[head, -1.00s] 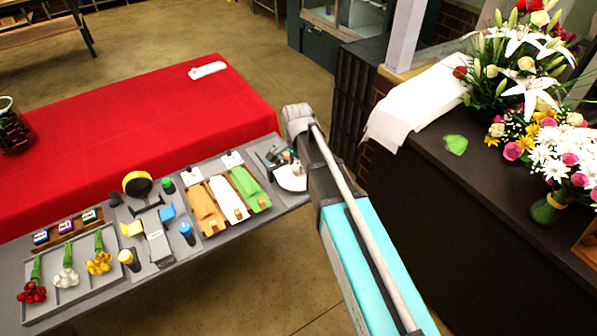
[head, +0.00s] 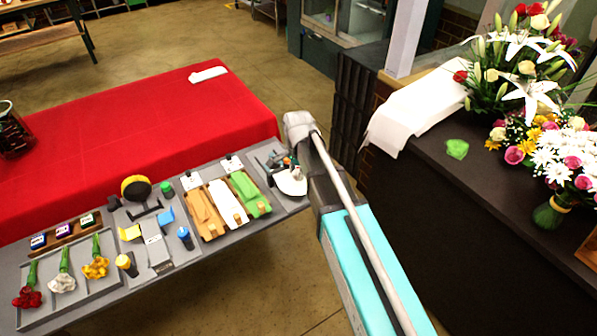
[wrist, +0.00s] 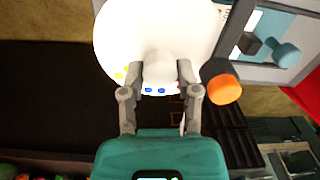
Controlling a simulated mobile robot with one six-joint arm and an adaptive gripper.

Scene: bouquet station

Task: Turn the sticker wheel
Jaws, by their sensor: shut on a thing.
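In the head view the wheel (head: 291,183) sits at the right end of the grey table, partly hidden by my arm. My gripper (wrist: 160,76) is shut on the white hub, one finger on each side, in the wrist view. The fingers are hard to make out in the head view.
An orange-tipped dark knob (wrist: 222,88) stands close beside my right finger. Left of the wheel, a tray (head: 226,233) holds orange, white and green wraps. Tools, ribbons and flower bunches (head: 63,276) lie further left. A dark counter (head: 440,190) with bouquets is to the right.

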